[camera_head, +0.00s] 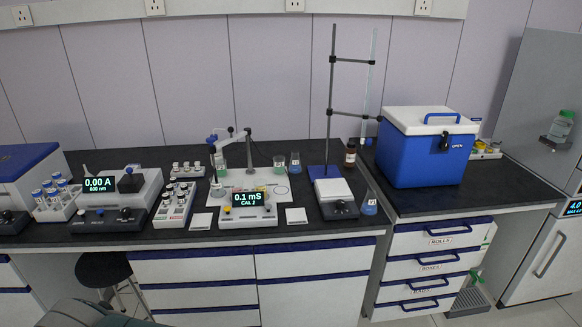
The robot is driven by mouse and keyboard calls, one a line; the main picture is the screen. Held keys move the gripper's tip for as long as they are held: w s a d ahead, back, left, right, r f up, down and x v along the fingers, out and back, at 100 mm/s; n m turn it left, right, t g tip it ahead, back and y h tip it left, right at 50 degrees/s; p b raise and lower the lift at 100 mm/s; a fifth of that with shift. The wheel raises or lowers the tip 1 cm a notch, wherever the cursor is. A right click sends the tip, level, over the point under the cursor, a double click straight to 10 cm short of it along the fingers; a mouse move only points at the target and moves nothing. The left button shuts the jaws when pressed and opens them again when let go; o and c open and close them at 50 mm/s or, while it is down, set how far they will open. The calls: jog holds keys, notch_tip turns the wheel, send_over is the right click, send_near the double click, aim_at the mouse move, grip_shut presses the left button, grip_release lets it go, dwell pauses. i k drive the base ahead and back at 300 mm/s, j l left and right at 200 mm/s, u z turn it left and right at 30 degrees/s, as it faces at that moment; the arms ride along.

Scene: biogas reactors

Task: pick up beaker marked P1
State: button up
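The mark P1 cannot be read on any vessel at this size. A small clear beaker (279,167) with pale marking stands on the bench behind the conductivity meter. A flask with blue liquid (295,164) stands just right of it. A vessel with greenish content (220,160) stands behind the meter on the left, partly behind the probe arm. Another flask with blue liquid (370,204) stands near the front edge, right of the balance. My gripper is not in view.
The dark bench (290,228) carries a conductivity meter (248,206), a spectrophotometer (126,194), tube racks (175,205), a tall burette stand (329,130) and a brown bottle (350,156). A blue cooler (424,150) stands right. A stool (104,268) sits below.

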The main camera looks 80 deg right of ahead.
aim_at(279, 162)
jog(key=z, duration=2.3)
